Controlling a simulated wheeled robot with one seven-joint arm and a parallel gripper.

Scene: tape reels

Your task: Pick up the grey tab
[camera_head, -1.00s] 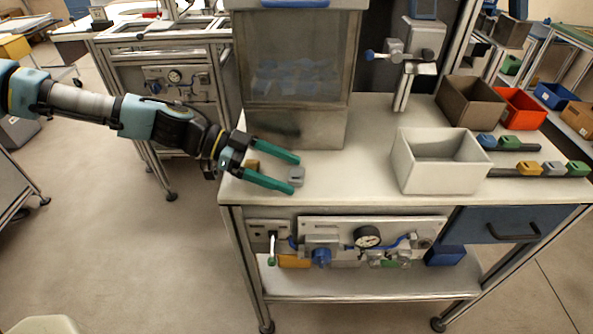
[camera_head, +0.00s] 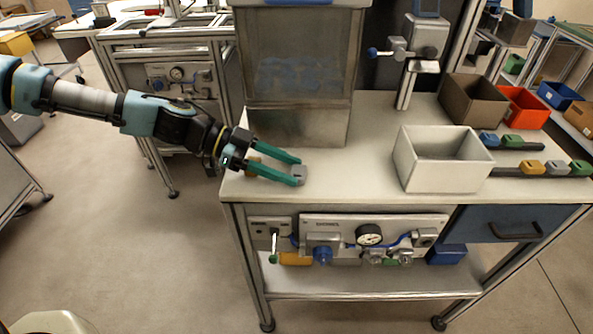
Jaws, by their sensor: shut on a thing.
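The small grey tab (camera_head: 300,172) is near the left end of the white worktop. My gripper (camera_head: 299,171) comes in from the left, low over the worktop. Its two green fingers are shut on the grey tab, one on the far side and one on the near side. I cannot tell whether the tab touches the worktop. A yellow tab (camera_head: 254,165) sits further left, partly hidden behind my fingers. Another grey tab (camera_head: 556,168) stands on a dark rail at the right, between a yellow and a green one.
A white open bin (camera_head: 440,180) stands mid-worktop. A brown bin (camera_head: 472,101) and a red bin (camera_head: 522,108) stand behind it. A clear-fronted hopper (camera_head: 297,75) rises behind my gripper. Dark rails with coloured tabs lie at the right. The worktop between tab and white bin is clear.

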